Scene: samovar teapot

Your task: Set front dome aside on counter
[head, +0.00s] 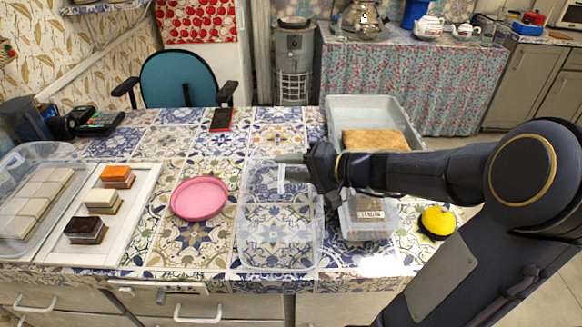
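A clear, see-through dome (279,232), a rounded rectangular cover, is over the patterned counter to the right of the pink plate. I cannot tell whether its rim touches the counter. My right gripper (285,174) reaches in from the right to the dome's far part, its fingers pointing left, close to a pale upright piece like a handle. I cannot tell whether the fingers are closed on it. A white tray (146,182) at the left bears an orange, a cream and a dark cake, uncovered. My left gripper is out of view.
Another clear cover (22,160) with pale square pieces is at far left. A pink plate (199,198), a phone (221,120), a grey bin with a brown board (374,139), a boxy container (369,217) and a yellow item (438,221) are on the counter (182,245).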

